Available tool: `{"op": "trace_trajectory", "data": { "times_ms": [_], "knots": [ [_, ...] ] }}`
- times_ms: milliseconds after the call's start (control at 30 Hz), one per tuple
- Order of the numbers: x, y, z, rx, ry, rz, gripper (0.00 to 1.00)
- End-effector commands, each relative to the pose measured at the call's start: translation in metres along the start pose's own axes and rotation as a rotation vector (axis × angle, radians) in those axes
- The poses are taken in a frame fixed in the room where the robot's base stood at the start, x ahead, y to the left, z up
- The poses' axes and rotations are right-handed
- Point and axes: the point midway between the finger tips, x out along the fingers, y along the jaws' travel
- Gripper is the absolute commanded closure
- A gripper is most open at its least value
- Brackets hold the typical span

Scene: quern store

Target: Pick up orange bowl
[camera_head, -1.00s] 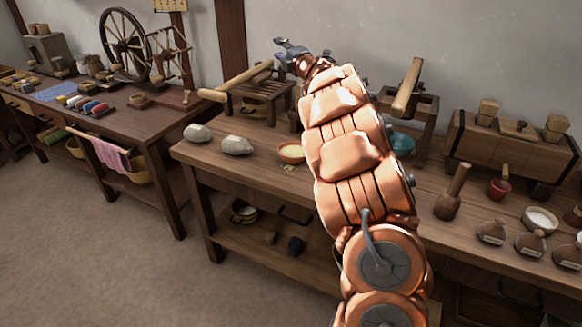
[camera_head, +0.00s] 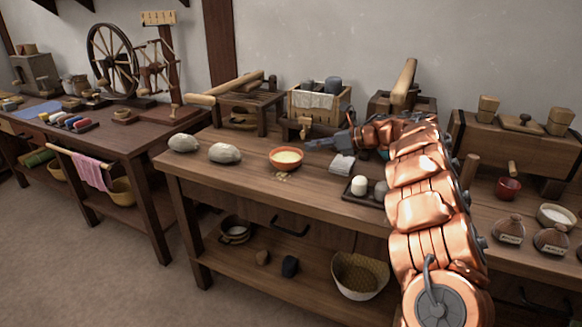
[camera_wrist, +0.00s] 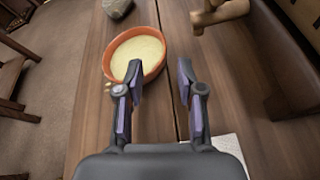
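The orange bowl (camera_head: 286,160) stands upright on the wooden bench, filled with something pale yellow. In the wrist view the bowl (camera_wrist: 108,62) is ahead and to the left of my fingers, with the left finger overlapping its near right edge in the picture. My gripper (camera_wrist: 160,85) is open, its two fingers apart with bare bench between them. In the head view my gripper (camera_head: 322,143) is to the right of the bowl, pointing left towards it. I cannot tell whether the left finger touches the bowl.
Two grey stones (camera_head: 224,153) lie left of the bowl. A wooden tap (camera_wrist: 212,14) juts out near the right finger. Small crumbs lie before the bowl.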

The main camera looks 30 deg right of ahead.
Motion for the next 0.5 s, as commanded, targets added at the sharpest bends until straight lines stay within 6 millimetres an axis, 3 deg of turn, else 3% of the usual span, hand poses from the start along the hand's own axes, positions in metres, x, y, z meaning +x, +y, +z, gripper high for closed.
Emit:
{"op": "trace_trajectory", "data": {
  "times_ms": [500],
  "knots": [
    [0.043, -0.002, -0.005, -0.005, 0.005, 0.001, 0.62]
  ]
}}
